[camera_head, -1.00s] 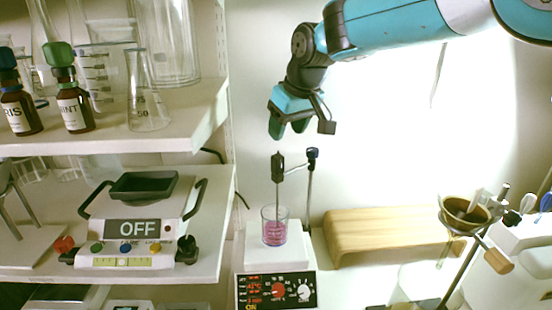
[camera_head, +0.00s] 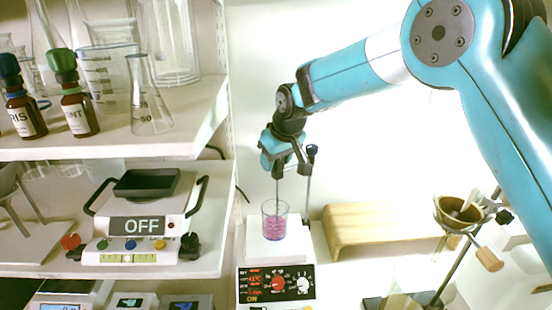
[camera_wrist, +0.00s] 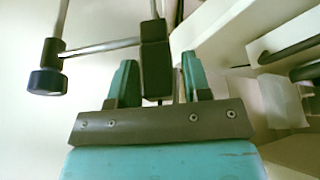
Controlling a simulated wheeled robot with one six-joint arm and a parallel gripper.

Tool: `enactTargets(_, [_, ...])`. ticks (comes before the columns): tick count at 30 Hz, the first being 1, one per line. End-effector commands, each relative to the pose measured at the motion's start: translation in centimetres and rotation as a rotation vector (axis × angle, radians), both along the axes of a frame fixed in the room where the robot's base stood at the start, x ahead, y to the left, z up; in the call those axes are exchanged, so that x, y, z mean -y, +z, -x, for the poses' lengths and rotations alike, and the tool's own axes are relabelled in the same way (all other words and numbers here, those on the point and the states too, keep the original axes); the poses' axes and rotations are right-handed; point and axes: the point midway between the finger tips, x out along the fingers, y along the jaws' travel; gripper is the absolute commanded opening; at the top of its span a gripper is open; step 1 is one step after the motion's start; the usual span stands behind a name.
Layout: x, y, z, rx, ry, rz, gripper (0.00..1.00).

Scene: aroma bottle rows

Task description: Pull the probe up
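The probe's thin metal rod (camera_head: 277,191) stands upright, its lower end in a glass beaker (camera_head: 275,222) of pink liquid. My gripper (camera_head: 277,166) is at the probe's top and hides its dark head in the head view. In the wrist view the black probe head (camera_wrist: 155,60) is between the two teal fingers of my gripper (camera_wrist: 160,84). The left finger is close beside the head, and a narrow gap shows at the right finger. The fingers look open around it.
A support stand with a blue knob (camera_head: 311,150) is just right of the probe; the knob also shows in the wrist view (camera_wrist: 47,82). The beaker is on a hotplate (camera_head: 276,283). A wooden block (camera_head: 385,225) is to the right, shelves (camera_head: 190,140) to the left.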

Motion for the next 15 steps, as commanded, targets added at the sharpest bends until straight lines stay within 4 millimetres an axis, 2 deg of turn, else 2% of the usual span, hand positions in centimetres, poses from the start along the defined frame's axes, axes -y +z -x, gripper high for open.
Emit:
enactTargets(1, [0.0,0.0,0.0,0.000,0.000,0.000,0.33])
enactTargets(5, [0.0,0.0,0.0,0.000,0.000,0.000,0.03])
enactTargets(6, [0.0,0.0,0.0,0.000,0.000,0.000,0.00])
enactTargets(11, [0.0,0.8,0.0,0.001,0.000,-0.001,0.00])
enactTargets(15, [0.0,4.2,-0.1,0.003,0.000,-0.002,0.00])
